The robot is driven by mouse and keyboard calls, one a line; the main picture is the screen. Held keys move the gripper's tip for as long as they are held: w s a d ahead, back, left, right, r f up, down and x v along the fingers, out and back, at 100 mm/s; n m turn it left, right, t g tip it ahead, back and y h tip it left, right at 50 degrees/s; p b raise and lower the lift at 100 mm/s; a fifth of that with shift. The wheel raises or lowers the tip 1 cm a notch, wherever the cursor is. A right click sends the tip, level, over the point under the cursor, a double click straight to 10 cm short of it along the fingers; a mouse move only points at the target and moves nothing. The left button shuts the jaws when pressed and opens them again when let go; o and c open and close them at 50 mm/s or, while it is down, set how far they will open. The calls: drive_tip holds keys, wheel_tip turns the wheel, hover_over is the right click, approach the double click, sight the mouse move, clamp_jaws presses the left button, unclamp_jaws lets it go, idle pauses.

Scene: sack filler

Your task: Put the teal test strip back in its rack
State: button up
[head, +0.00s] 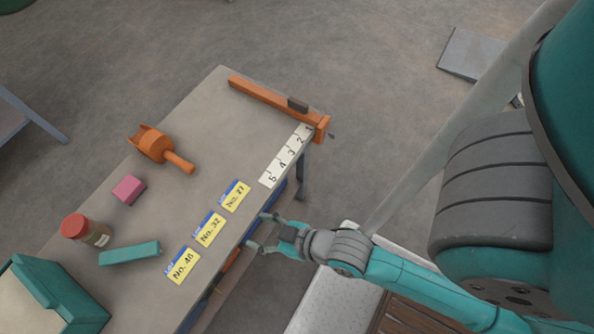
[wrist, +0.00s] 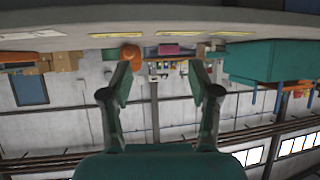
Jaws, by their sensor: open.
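A teal bar (head: 130,253), the likeliest match for the teal test strip, lies flat on the table at the left in the head view. A larger teal box (head: 72,302) stands at the lower left corner; I cannot tell whether it is the rack. In the upside-down wrist view, a teal shape (wrist: 270,60) shows at the right; I cannot tell whether it is bar or box. My gripper (head: 258,231) is open at the table's near edge, apart from the bar; its empty fingers also show in the wrist view (wrist: 160,84).
The table (head: 215,145) holds yellow cards (head: 210,229), a pink block (head: 129,189), a red-lidded jar (head: 88,231), an orange scoop (head: 158,147) and a white numbered strip (head: 285,157). An orange bar (head: 265,96) lies along the far edge. The table's middle is clear.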

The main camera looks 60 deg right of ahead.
drive_tip(key=s+d+r+m+t+h, duration=0.1)
drive_tip(key=s+d+r, duration=0.1)
drive_tip(key=s, duration=0.5)
drive_tip(key=s+d+r+t+h, duration=0.1)
drive_tip(key=s+r, duration=0.4)
drive_tip(key=s, duration=0.2)
drive_tip(key=shift+d+r+m+t, duration=0.3)
drive_tip(key=shift+d+m, duration=0.05)
drive_tip(key=shift+m, duration=0.05)
drive_tip(key=shift+o, duration=0.4)
drive_tip(key=shift+s+r, duration=0.15)
drive_tip(key=shift+r, duration=0.15)
